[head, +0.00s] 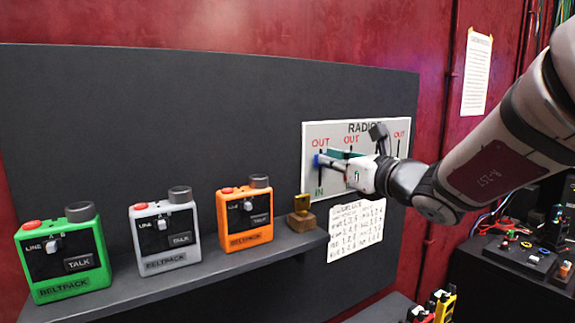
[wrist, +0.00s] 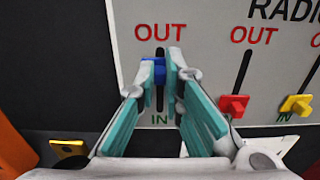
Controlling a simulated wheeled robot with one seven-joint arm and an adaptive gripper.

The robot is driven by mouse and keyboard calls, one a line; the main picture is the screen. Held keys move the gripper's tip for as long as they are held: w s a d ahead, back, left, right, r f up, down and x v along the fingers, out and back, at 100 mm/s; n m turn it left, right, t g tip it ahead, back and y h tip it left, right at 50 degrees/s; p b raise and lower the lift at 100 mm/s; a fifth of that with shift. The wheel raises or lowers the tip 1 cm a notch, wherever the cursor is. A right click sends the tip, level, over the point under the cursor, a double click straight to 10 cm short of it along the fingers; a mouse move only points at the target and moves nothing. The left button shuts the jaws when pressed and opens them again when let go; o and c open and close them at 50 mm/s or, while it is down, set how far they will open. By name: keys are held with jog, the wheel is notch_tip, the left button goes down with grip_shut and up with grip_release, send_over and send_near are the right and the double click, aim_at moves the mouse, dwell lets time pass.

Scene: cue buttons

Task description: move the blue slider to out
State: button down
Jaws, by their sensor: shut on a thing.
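The blue slider (wrist: 154,72) sits in the leftmost vertical slot of the white RADIOS panel (head: 311,133), with a red OUT above the slot and a green IN below it. In the wrist view it stands in the upper half of the slot, below the OUT label. The slider also shows as a small blue patch in the head view (head: 317,160). My gripper (wrist: 160,68) reaches it from the front, with its teal-padded fingers shut on the knob from both sides. The fingers hide part of the slot and the knob's edges.
A red slider (wrist: 234,105) and a yellow slider (wrist: 297,104) stand low in their slots to the right. Green (head: 64,258), white (head: 165,236) and orange (head: 245,217) beltpacks stand on the shelf at left. A paper sheet (head: 355,232) hangs below the panel.

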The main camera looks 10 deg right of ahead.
jog(key=shift+r, duration=0.25)
jog(key=c, duration=1.7)
grip_release()
jog(key=shift+f, duration=0.1)
jog(key=v, duration=1.2)
jog(key=s+a+f+n+g+y, duration=0.1)
jog(key=s+a+f+n+g, duration=0.35)
jog(key=a+n, duration=0.3)
jog(key=s+a+f+n+g+y, duration=0.1)
jog(key=s+a+f+n+g, duration=0.4)
jog(key=n, duration=0.4)
jog(key=s+d+f+n+h, duration=0.1)
jog(key=s+d+n+h, duration=0.1)
jog(key=n, duration=0.3)
jog(key=s+d+f+n+g+h, duration=0.1)
jog(key=s+d+f+n+h, duration=0.1)
jog(key=s+n+h, duration=0.1)
jog(key=s+d+f+n+g+h, duration=0.1)
jog(key=s+d+n+h, duration=0.1)
jog(key=n, duration=0.5)
jog(key=shift+s+f+n+h, duration=0.15)
jog(key=shift+s+h, duration=0.15)
jog(key=shift+s, duration=0.3)
jog(key=shift+s+f+n+h, duration=0.1)
jog(key=shift+s+h, duration=0.2)
jog(key=shift+s, duration=0.3)
